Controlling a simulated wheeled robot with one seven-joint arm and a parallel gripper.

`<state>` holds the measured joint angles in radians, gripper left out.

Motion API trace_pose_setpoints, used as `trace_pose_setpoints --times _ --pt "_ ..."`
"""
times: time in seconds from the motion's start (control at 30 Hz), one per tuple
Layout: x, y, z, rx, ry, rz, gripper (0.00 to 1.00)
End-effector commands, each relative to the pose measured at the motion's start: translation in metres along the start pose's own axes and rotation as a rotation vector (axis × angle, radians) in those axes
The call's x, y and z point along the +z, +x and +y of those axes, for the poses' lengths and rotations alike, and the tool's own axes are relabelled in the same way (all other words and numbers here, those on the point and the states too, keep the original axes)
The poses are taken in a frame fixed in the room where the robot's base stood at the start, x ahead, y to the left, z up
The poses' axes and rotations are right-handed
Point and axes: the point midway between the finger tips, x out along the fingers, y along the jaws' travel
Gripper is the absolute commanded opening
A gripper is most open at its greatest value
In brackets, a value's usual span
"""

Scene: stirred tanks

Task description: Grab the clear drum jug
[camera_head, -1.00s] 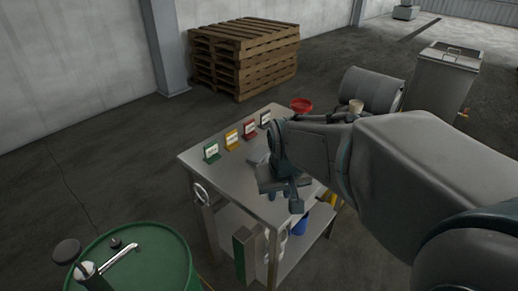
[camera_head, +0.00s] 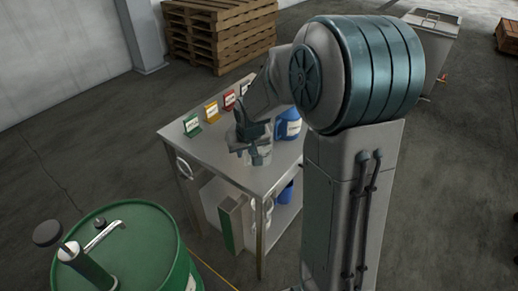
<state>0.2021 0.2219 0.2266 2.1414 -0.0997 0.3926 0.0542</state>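A pale, see-through jug (camera_head: 262,156), which looks like the clear drum jug, stands on the metal table (camera_head: 215,158) near its front edge. It is partly hidden behind my gripper (camera_head: 247,148). My gripper is low over the tabletop, right at the jug. I cannot tell whether its fingers are around the jug or only beside it, nor whether they touch it. The finger gap is too small and covered to read.
A blue jug (camera_head: 288,126) stands close behind the clear one. Coloured label stands (camera_head: 192,126) line the table's back edge. Jugs sit on the shelf below. A green drum (camera_head: 150,240) with a pump stands at front left; stacked pallets (camera_head: 220,30) are behind.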

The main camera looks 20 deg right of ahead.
Motion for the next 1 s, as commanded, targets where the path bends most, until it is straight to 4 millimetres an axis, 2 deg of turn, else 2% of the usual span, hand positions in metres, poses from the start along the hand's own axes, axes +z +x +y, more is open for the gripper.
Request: trace_pose_setpoints --times 0.27,0.6,0.93,0.97,1.0 --pt "-0.001 0.017 0.000 0.000 0.000 -0.002 0.22" --pt "-0.006 0.057 0.003 -0.001 0.000 -0.003 0.22" --pt "-0.007 0.063 0.003 0.000 0.000 0.000 0.22" --pt "-0.007 0.063 0.003 0.000 0.000 0.000 0.19" --pt "-0.007 0.063 0.003 0.000 0.000 0.000 0.08"
